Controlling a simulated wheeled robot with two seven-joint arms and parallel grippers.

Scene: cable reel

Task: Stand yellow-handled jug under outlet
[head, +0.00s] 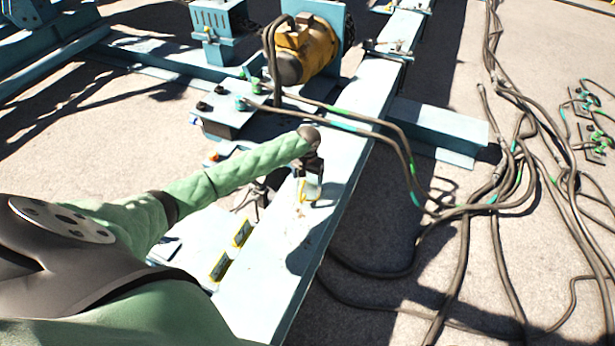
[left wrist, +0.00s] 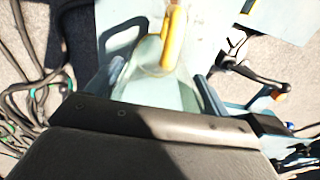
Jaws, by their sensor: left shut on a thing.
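The jug (head: 311,190) is small and pale, looks see-through, and has a yellow handle. It is over the pale blue beam in the head view. In the left wrist view the jug (left wrist: 158,80) sits between my fingers with its yellow handle (left wrist: 174,38) pointing away from the wrist. My left gripper (head: 310,174) is shut on the jug from above. I cannot tell whether the jug's base touches the beam. A dark lever fitting (left wrist: 240,62), possibly the outlet, shows right of the jug in the wrist view. My right gripper is not in view.
The long pale blue beam (head: 262,270) carries a yellow motor-like unit (head: 305,48) farther back. Thick cables (head: 470,210) cross the beam and tangle on the ground at right. The beam's near top is mostly clear.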

